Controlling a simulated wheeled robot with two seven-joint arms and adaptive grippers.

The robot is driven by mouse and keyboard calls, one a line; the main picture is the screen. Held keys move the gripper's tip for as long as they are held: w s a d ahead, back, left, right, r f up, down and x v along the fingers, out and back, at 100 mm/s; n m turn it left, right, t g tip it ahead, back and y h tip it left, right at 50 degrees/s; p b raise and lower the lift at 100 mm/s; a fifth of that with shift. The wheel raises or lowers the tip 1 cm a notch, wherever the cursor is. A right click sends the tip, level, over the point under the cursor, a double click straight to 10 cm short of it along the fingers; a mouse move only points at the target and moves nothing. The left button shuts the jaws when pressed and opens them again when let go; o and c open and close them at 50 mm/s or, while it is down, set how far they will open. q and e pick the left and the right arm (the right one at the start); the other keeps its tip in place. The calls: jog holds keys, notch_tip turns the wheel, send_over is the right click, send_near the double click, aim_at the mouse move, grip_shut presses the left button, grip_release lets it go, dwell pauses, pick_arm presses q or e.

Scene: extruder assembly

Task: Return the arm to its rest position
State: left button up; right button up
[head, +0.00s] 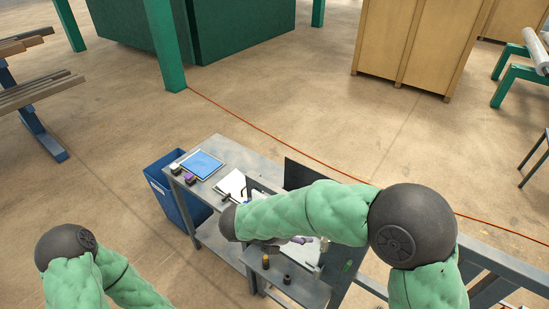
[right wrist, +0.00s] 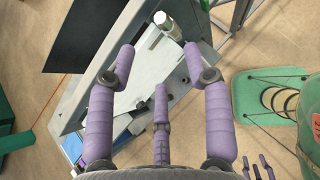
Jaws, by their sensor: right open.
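My right arm in its green sleeve reaches from the right across the workbench (head: 235,150) and hides part of it. My right gripper (right wrist: 159,60) is open in the right wrist view, two purple fingers spread wide and a third below between them. Beyond its tips a silver cylindrical part (right wrist: 168,28) lies on the pale bench surface; no finger clearly touches it. In the head view only a purple bit of this gripper (head: 298,239) shows below the forearm. My left arm is at bottom left. Small purple fingers, seemingly my left gripper (right wrist: 257,167), show at the right wrist view's lower right.
A blue-topped panel (head: 201,164), small dark blocks (head: 188,178) and a white sheet (head: 233,185) lie on the bench. A dark upright panel (head: 298,172) stands behind my forearm. Two small cylinders (head: 286,279) stand at the front. A blue bin (head: 160,178) is at left; floor beyond is open.

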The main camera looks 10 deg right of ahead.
jog(key=shift+f, duration=0.1)
jog(key=s+a+f+m+g+y+b, duration=0.25)
jog(key=s+f+m+y+b, duration=0.2)
jog(key=f, duration=0.95)
jog(key=s+a+f+m+g+y+b, duration=0.1)
jog(key=s+a+f+m+y+b, duration=0.4)
jog(key=f, duration=1)
jog(key=s+a+f+m+g+y+b, duration=0.2)
jog(key=s+a+f+m+y+b, duration=0.25)
jog(key=f, duration=0.95)
jog(key=d+f+m+t+h+b, duration=0.1)
jog(key=d+f+m+t+b, duration=0.2)
jog(key=f+m, duration=0.6)
jog(key=shift+d+f+m+b, duration=0.15)
jog(key=shift+d+m+b, duration=0.25)
jog(key=shift+d+b, duration=0.4)
